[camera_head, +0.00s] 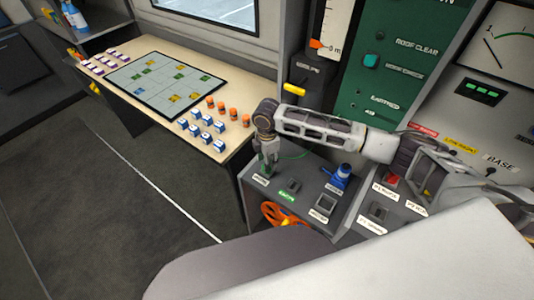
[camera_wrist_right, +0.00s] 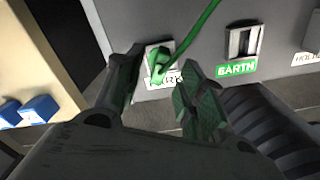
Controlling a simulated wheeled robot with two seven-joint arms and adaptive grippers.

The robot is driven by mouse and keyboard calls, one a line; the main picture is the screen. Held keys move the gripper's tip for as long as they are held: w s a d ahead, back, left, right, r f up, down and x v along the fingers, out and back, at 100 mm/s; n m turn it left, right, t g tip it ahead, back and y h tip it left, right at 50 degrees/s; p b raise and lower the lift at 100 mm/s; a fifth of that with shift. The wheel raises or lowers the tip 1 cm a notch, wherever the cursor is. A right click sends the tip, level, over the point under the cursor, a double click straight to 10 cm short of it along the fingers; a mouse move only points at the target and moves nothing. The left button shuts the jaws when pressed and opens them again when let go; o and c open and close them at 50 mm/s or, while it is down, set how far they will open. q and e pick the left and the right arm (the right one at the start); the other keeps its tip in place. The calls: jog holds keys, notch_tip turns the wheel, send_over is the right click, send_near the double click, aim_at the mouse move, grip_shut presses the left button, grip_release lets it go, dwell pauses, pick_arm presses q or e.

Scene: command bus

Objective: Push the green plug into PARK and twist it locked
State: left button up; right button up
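The green plug (camera_wrist_right: 158,70) sits at a socket with a white label on the grey panel (camera_wrist_right: 200,55); the label is partly covered, so I cannot read it fully. A green cable (camera_wrist_right: 196,33) runs up and right from the plug. My right gripper (camera_wrist_right: 160,88) has its two fingers apart, one on each side of the plug, with a gap visible. In the head view my right gripper (camera_head: 266,160) points down over the left end of the panel. Whether the plug is fully seated or twisted I cannot tell. My left gripper is not in view.
The EARTH socket (camera_wrist_right: 243,42) is empty, to the right. A blue plug (camera_head: 341,174) stands farther right on the panel. An orange cable coil (camera_head: 283,214) hangs below. The table (camera_head: 150,50) at left holds a grid board, blue blocks (camera_wrist_right: 38,108) and orange pieces.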

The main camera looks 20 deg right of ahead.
jog(key=shift+f, duration=1.5)
grip_shut()
